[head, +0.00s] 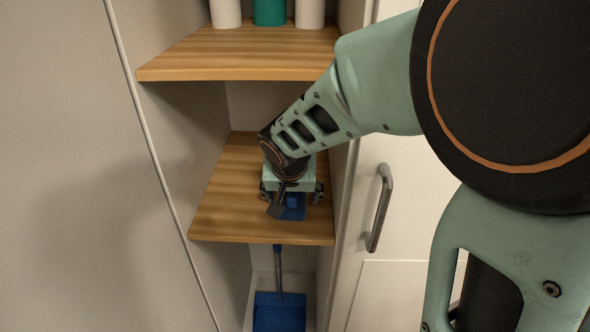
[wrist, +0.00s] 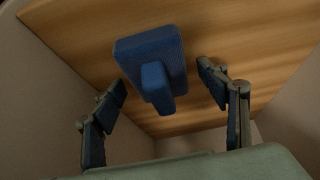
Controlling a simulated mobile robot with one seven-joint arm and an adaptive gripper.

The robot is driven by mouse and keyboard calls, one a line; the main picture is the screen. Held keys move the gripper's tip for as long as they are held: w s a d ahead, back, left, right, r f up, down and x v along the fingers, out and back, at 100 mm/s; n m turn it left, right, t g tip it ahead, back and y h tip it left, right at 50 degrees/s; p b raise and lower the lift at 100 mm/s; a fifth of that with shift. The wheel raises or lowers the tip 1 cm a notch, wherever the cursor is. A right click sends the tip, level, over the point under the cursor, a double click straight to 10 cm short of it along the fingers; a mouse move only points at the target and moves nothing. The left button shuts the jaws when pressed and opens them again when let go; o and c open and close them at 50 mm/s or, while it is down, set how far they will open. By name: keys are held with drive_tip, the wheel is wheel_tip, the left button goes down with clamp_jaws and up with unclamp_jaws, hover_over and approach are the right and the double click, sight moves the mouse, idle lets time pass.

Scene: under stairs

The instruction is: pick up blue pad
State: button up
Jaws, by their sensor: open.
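The blue pad (wrist: 150,55) is a flat blue block with a raised blue grip on it. It rests on the middle wooden shelf. In the head view the blue pad (head: 293,207) is partly hidden by my gripper (head: 291,196), which is over the shelf at the pad. In the wrist view my gripper (wrist: 166,88) is open, with one finger left and one right of the pad's grip. Both fingers look apart from the pad, and nothing is held.
The middle shelf (head: 225,215) is otherwise bare. An upper shelf (head: 230,55) above it carries white and green containers (head: 270,10). A blue dustpan (head: 280,312) with a long handle stands below. A cabinet door with a metal handle (head: 379,208) is at the right.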

drive_tip(key=shift+s+r, duration=0.1)
drive_tip(key=shift+r, duration=0.05)
drive_tip(key=c, duration=1.2)
drive_tip(key=shift+r, duration=0.15)
